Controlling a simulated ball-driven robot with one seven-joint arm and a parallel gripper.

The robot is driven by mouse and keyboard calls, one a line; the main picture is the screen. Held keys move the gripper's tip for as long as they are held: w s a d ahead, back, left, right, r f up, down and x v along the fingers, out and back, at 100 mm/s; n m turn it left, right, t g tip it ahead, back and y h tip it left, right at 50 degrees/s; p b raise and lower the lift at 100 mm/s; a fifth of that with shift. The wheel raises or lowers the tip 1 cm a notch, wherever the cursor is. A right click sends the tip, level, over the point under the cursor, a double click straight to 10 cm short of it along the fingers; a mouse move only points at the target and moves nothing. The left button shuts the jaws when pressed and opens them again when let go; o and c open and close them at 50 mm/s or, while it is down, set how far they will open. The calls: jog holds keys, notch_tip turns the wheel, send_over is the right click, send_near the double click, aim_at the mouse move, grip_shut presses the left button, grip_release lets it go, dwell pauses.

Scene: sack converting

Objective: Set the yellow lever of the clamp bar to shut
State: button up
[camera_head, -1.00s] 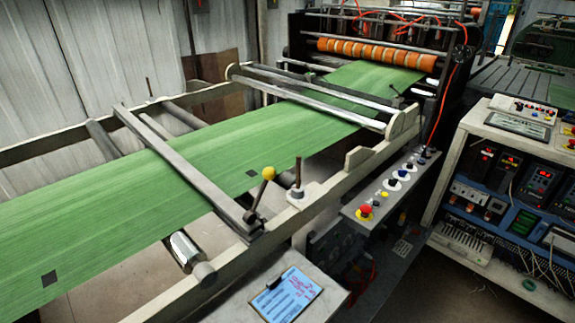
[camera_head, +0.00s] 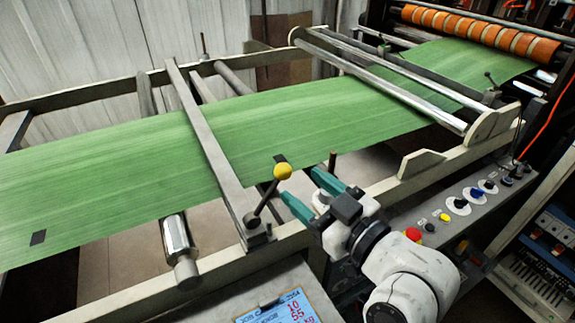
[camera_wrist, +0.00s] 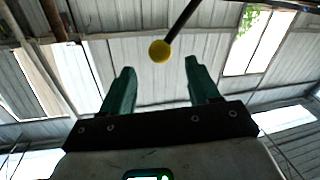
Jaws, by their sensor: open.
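The lever with a yellow ball knob (camera_head: 283,171) stands tilted up to the right from the near end of the clamp bar (camera_head: 212,150). The bar lies across the green sack web (camera_head: 290,115). My gripper (camera_head: 301,188) is open, its two teal fingers pointing toward the lever, with the knob close beyond the nearer fingertip. In the wrist view the knob (camera_wrist: 160,51) appears beyond and between the two open fingers (camera_wrist: 158,82), its dark rod running up to the right. I cannot tell whether a finger touches the lever.
A short upright post (camera_head: 332,161) stands on the frame rail behind my fingers. A control panel with a red button (camera_head: 413,235) lies to the right. A silver roller end (camera_head: 178,240) sticks out left of the bar.

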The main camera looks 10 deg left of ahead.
aim_at(289, 176)
jog(key=p+x, duration=0.1)
jog(key=x, duration=0.6)
jog(key=shift+s, duration=0.1)
jog(key=shift+f, duration=0.1)
jog(key=shift+c, duration=0.3)
grip_shut()
